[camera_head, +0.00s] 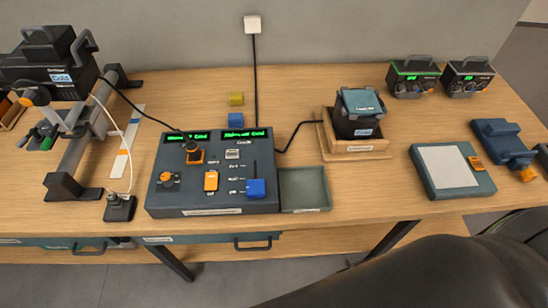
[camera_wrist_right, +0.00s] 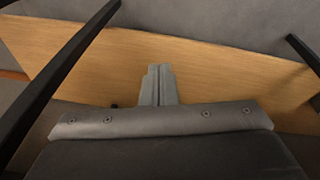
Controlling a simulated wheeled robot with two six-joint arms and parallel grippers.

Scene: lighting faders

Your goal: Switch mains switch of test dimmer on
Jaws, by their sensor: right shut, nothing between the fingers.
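A dark control console (camera_head: 215,200) with two lit green displays stands on the table left of centre. I take it to be the test dimmer, but its labels are too small to read. On its top are an orange rocker switch (camera_head: 211,181), an orange-based black knob (camera_head: 193,152), another orange knob (camera_head: 167,180) and a blue block-like cap (camera_head: 256,188) by a slot. I cannot tell which is the mains switch or how it is set. My right gripper (camera_wrist_right: 157,85) is shut and empty, apart from the console. My left gripper is not in view.
A grey tray (camera_head: 304,189) adjoins the console's right side. A black box on a wooden stand (camera_head: 358,148), a teal pad (camera_head: 450,170) and two dark units stand further right. A black lamp-like rig (camera_head: 60,78) fills the left. My right arm covers the bottom right.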

